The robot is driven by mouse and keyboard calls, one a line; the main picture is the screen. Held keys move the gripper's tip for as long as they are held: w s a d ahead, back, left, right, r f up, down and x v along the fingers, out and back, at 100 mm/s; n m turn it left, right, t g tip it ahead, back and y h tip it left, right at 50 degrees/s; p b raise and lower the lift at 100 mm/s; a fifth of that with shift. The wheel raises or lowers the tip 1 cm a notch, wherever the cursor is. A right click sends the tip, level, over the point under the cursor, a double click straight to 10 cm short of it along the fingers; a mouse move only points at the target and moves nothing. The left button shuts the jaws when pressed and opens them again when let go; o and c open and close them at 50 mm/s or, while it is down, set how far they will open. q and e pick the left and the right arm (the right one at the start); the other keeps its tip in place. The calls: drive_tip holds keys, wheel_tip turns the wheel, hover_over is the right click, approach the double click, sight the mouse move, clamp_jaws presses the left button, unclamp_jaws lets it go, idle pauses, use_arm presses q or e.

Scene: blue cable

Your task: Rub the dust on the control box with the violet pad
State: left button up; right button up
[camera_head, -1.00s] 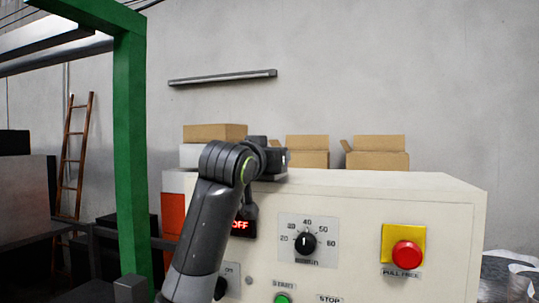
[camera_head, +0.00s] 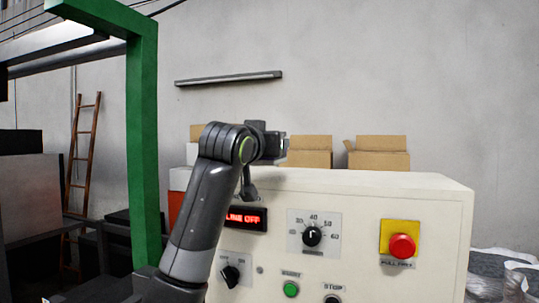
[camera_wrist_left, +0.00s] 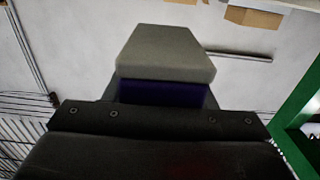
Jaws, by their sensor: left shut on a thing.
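The cream control box (camera_head: 365,215) stands in front of me in the head view, with a red display, knobs and buttons on its front. My left gripper (camera_head: 280,147) is above the box's top edge toward its left end. In the wrist view the violet pad (camera_wrist_left: 160,93) shows as a dark violet band with a grey block (camera_wrist_left: 165,55) against it, in front of my left gripper's dark body (camera_wrist_left: 160,120). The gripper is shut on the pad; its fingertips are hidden. I cannot make out dust on the box. My right gripper is out of view.
A green post (camera_head: 142,150) rises at the left, near my arm. Cardboard boxes (camera_head: 378,153) show behind the control box. A red button (camera_head: 402,246) sticks out from its front. Wrapped goods (camera_head: 505,275) lie at the lower right. The space above the box's right part looks clear.

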use_arm(q)
drive_tip(key=shift+w+d+r, duration=0.1)
drive_tip(key=shift+w+r, duration=0.15)
drive_tip(key=shift+r, duration=0.55)
drive_tip(key=r, duration=0.2)
drive_tip(key=shift+s+r, duration=0.3)
drive_tip(key=shift+s, duration=0.1)
drive_tip(key=shift+r, duration=0.2)
drive_tip(key=shift+w, duration=0.2)
drive_tip(key=shift+s, duration=0.15)
